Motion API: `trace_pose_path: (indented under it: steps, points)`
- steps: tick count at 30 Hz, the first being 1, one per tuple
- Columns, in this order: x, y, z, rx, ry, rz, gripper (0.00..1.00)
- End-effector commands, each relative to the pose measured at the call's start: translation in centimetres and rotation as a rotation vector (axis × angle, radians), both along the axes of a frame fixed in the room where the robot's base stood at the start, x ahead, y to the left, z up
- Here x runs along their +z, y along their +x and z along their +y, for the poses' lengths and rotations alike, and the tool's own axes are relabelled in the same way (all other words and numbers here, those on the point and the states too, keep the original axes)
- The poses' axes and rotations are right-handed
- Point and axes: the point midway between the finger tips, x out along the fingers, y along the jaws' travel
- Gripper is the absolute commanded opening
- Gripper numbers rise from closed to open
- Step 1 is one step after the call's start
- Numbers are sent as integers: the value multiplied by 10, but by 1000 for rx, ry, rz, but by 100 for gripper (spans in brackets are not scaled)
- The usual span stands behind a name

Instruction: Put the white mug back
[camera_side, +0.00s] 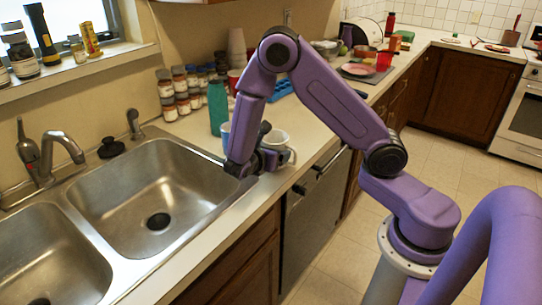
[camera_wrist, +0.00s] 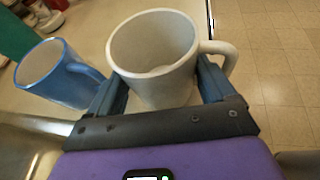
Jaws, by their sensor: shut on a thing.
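The white mug (camera_wrist: 155,65) is upright between the two fingers of my gripper (camera_wrist: 162,88) in the wrist view, with its handle to the right. My gripper is shut on the mug's body. In the side view, the white mug (camera_side: 276,139) shows partly behind my gripper (camera_side: 266,158) at the counter's front edge, right of the sink. Whether its base touches the counter is hidden.
A blue mug (camera_wrist: 60,75) stands close to the left of the white mug. A green bottle (camera_side: 217,107), stacked jars (camera_side: 180,92) and a blue rack (camera_side: 281,88) stand behind. The sink basin (camera_side: 150,195) is empty. The counter drops off to the floor in front.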

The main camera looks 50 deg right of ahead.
Motion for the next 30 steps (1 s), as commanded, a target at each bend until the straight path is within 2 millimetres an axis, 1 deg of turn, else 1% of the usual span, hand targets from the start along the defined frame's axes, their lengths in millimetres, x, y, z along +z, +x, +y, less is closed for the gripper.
trace_pose_path:
  steps: [1,4,17,18,19,26,29,30]
  points:
    - [-5,0,-1,0,-3,3,41]
    - [-11,-1,0,-1,-1,1,41]
    - [-15,-1,0,0,-1,0,41]
    - [-15,-1,0,0,1,-1,93]
    - [-15,-1,0,0,1,-1,100]
    - [-15,-1,0,0,1,-1,100]
    - [-11,-1,0,0,1,-2,100]
    - [-10,-1,5,4,1,-1,100]
